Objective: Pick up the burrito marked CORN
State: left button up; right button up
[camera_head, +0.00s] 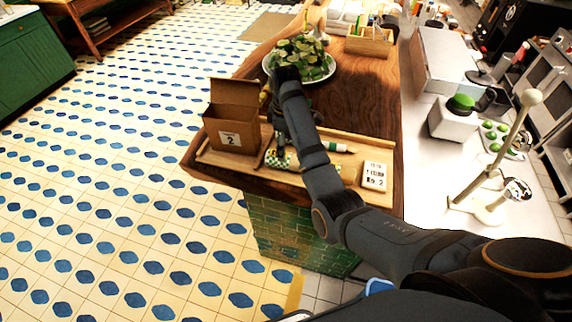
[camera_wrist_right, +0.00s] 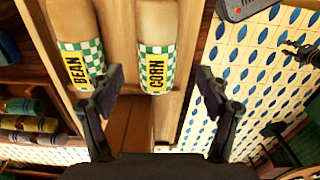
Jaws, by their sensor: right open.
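The CORN burrito (camera_wrist_right: 157,45) has a pale tortilla and a green-and-white checked wrapper with a yellow CORN label. In the right wrist view it lies between the two fingers of my right gripper (camera_wrist_right: 158,80), which is open and empty. The BEAN burrito (camera_wrist_right: 82,45), wrapped the same way, lies left of it, outside the left finger. In the head view my right gripper (camera_head: 281,138) points down over the wooden tray (camera_head: 210,156), partly hiding a checked wrapper (camera_head: 278,159) beneath it. My left gripper is not in view.
An open cardboard box (camera_head: 233,118) marked 2 stands on the tray's left. A green-and-white tube (camera_head: 335,147) and an order card (camera_head: 375,176) are on the right. A plate of green pieces (camera_head: 301,58) stands behind. Open floor lies left of the counter.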

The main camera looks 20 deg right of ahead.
aim_at(287, 156)
notch_tip(287, 156, down, 3)
jog(key=shift+r+b, duration=0.2)
jog(key=shift+b, duration=0.35)
jog(key=shift+w+f, duration=0.2)
jog(key=shift+f, duration=0.05)
jog(key=shift+w, duration=0.15)
jog(key=shift+f, duration=0.15)
jog(key=f+b, duration=0.1)
jog(key=b, duration=0.1)
jog(key=f+b, duration=0.1)
jog(key=shift+s+d+f, duration=0.25)
jog(key=shift+s+f, duration=0.05)
jog(key=shift+s+f+p, duration=0.1)
jog(key=shift+f+p, duration=0.05)
jog(key=shift+p, duration=0.2)
jog(key=shift+f, duration=0.55)
jog(key=shift+w+f, duration=0.2)
jog(key=shift+f, duration=0.05)
jog(key=c, duration=1.5)
pick_arm(q)
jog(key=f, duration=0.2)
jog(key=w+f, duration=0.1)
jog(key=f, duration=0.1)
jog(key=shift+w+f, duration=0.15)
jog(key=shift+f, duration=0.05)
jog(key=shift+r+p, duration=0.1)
jog(key=shift+p, duration=0.2)
pick_arm(e)
jog(key=shift+r, duration=0.15)
